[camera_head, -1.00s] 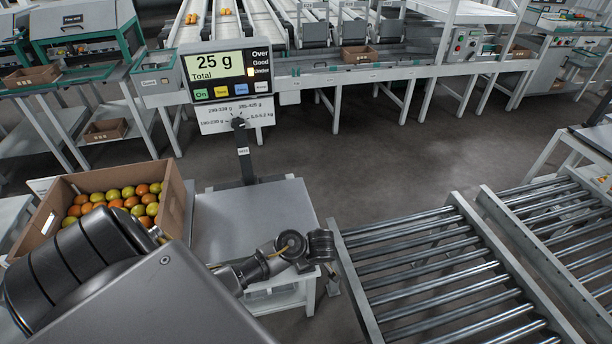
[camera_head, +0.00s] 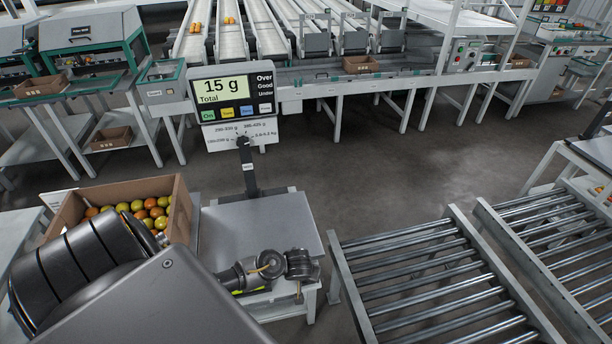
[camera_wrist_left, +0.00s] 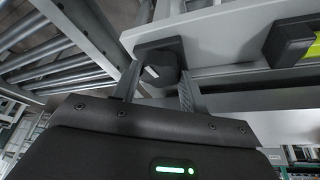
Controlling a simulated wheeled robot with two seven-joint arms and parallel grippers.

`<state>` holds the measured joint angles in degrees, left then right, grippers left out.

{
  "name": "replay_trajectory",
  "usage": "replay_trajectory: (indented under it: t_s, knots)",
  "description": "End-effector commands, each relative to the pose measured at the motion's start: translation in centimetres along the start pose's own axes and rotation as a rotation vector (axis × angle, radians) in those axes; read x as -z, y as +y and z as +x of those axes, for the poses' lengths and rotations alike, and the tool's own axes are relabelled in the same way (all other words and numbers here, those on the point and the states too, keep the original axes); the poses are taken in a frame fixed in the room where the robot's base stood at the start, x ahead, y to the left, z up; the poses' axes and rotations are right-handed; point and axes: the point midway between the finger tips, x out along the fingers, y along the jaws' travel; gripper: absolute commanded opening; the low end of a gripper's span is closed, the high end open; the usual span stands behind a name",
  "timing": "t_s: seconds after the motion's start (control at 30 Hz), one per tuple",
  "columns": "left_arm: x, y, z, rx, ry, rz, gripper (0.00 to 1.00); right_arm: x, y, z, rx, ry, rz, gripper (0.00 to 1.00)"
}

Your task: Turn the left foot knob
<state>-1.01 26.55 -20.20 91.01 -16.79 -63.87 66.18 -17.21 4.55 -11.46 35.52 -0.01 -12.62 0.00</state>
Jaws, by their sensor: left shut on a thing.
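In the left wrist view a black ribbed foot knob (camera_wrist_left: 158,72) with a pale mark sits under a grey frame edge, between the two fingers of my left gripper (camera_wrist_left: 158,88). The gripper is shut on the knob. In the head view my left arm reaches to the front edge of the scale (camera_head: 262,225), a grey platform on a stand. The knob and fingertips are hidden there behind the arm. The scale's display (camera_head: 222,90) reads 15 g. My right gripper is not in view.
A roller conveyor (camera_head: 430,280) runs close on the right. Open floor lies behind the scale.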

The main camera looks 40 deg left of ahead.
Motion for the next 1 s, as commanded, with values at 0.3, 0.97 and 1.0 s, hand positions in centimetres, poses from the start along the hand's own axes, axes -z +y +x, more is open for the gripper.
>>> replay_trajectory:
  t_s: [0.3, 0.97, 1.0]
  knots:
    - [0.0, 0.0, -0.1, -0.055, -0.001, 0.131, 0.20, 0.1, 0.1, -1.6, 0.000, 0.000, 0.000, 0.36]
    - [0.0, 0.0, 0.0, -0.070, -0.001, 0.165, 0.48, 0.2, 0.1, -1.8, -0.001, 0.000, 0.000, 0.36]
    - [0.0, 0.0, 0.0, -0.069, -0.001, 0.165, 0.54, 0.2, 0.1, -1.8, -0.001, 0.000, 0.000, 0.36]
